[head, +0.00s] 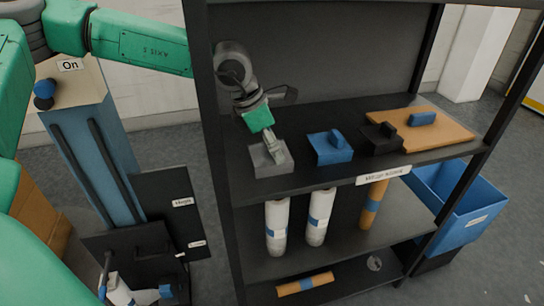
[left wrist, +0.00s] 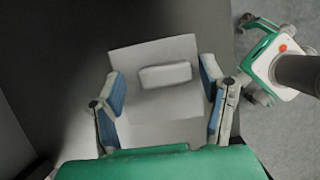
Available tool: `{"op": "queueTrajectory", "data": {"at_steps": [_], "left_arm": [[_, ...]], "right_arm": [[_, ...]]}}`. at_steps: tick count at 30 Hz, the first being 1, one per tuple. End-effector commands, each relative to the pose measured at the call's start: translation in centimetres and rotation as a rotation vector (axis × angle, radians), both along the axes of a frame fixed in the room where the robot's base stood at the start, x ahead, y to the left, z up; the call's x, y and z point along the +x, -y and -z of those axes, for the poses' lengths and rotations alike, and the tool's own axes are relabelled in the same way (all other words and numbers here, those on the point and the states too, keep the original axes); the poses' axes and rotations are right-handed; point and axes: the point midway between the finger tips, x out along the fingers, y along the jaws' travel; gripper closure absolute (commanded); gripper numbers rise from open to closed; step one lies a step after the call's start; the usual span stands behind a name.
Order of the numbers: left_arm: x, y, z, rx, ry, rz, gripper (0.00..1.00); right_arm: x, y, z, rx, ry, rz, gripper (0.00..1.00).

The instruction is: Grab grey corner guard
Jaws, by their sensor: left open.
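The grey corner guard (head: 268,164) sits at the left end of the shelf's upper board, a flat piece with a raised block. My left gripper (head: 272,148) reaches down over it from behind the left post, and hides part of its top. In the left wrist view the guard (left wrist: 165,98) fills the space between the two blue-padded fingers of my left gripper (left wrist: 162,76). The fingers are open, one on each side of it. Whether a pad touches the guard cannot be told.
A blue guard (head: 330,150) and a black guard (head: 381,139) stand to the right, beside a wooden board (head: 448,131) with another blue piece. The shelf's left post (head: 207,110) is close to my arm. Rolls (head: 277,228) stand below. A blue bin (head: 470,195) is at right.

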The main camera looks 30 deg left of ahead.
Motion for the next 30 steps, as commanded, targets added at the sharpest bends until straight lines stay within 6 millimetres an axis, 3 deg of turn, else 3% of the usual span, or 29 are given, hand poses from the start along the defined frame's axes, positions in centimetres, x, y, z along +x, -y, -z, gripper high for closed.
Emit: {"op": "queueTrajectory", "data": {"at_steps": [5,6,10,22,30], "left_arm": [[0.0,-0.1,0.0,-0.001,0.000,0.001,0.36],[0.0,-0.2,0.0,-0.002,0.001,0.002,0.43],[0.0,-0.5,0.2,-0.006,-0.001,0.000,0.89],[0.0,-0.6,0.2,-0.002,-0.007,-0.001,0.91],[0.0,-0.4,-2.6,-0.003,-0.002,-0.001,0.91]], "right_arm": [[0.0,0.0,0.0,-0.001,0.000,0.001,0.60],[0.0,0.1,0.0,-0.001,0.000,0.002,0.60],[0.0,0.1,0.0,-0.001,0.000,0.001,0.60],[0.0,0.0,-0.1,0.000,0.000,0.001,0.60],[0.0,0.0,-0.7,-0.001,0.000,0.001,0.60]]}}
